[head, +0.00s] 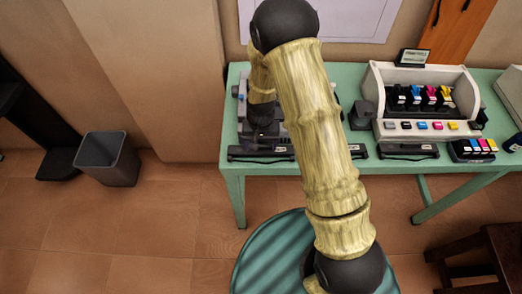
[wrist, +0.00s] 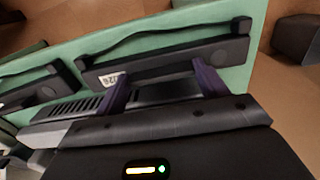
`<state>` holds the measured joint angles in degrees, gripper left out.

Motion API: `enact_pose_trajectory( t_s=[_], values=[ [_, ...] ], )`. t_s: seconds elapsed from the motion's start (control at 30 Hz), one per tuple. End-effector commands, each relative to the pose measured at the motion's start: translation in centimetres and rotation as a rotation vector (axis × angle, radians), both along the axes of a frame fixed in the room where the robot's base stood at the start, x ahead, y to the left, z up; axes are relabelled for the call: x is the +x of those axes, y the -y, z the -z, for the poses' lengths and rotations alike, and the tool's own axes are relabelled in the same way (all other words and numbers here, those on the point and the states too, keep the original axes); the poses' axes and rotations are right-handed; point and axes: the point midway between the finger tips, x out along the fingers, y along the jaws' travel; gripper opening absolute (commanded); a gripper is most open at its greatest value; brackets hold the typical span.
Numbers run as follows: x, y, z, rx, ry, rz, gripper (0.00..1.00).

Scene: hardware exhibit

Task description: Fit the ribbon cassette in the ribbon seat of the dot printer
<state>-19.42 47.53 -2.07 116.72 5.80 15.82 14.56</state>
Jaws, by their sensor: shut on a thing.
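The dot printer (head: 243,112) is a grey machine at the left end of the green table, largely covered by my arm. A slotted part of it shows in the wrist view (wrist: 65,108). My gripper (head: 264,132) points down over the printer. In the wrist view its two purple fingers (wrist: 161,70) stand apart on either side of a dark slab, which I take to be the ribbon cassette (wrist: 163,92). Most of the slab is hidden by the gripper body. The ribbon seat is hidden, so I cannot tell whether the cassette touches it.
A long black labelled piece (head: 262,153) lies along the table's front edge, before the printer; a similar one (head: 407,151) lies farther right. A white inkjet machine (head: 380,88) with coloured cartridges stands right. A small dark block (head: 363,113) stands between. A bin (head: 108,158) is on the floor.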

Motion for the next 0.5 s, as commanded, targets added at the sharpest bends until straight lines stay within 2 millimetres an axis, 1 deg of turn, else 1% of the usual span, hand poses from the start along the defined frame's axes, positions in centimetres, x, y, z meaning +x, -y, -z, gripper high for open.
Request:
enact_pose_trajectory(
  t_s=[0.17, 0.27, 0.37, 0.5],
  values=[
    [0.0, 0.0, -0.1, 0.0, 0.0, 0.0, 0.44],
    [0.0, 0.0, -0.4, 0.0, 0.001, 0.0, 0.44],
    [0.1, 0.0, -1.3, 0.001, 0.003, 0.0, 0.44],
    [0.1, 0.0, -3.3, 0.001, 0.005, 0.0, 0.44]
  ],
)
